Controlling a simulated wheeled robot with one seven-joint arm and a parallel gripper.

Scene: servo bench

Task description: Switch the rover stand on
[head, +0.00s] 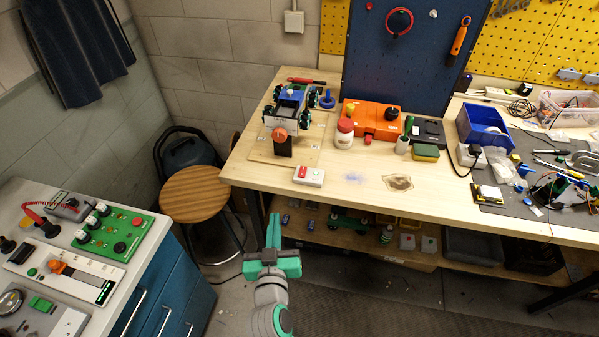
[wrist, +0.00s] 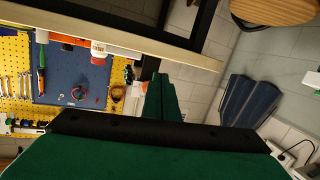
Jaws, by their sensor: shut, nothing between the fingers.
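The rover stand (head: 284,118) is at the back left of the wooden bench. It carries a small rover (head: 291,97) with dark green wheels and blue and yellow parts. An orange round knob (head: 279,135) on a dark block is at its front. A white switch box (head: 309,176) with a red and a pale button lies near the bench's front edge; I cannot tell which way it is set. My gripper (head: 274,217) is shut and empty, in front of and below the bench edge, apart from the box. Its green fingers (wrist: 160,97) also show in the wrist view.
A white bottle (head: 344,133), an orange case (head: 372,119) and a blue bin (head: 484,125) stand on the bench. A round wooden stool (head: 195,191) is left of my gripper. A cabinet with control panels (head: 112,231) stands at far left. Open floor lies between.

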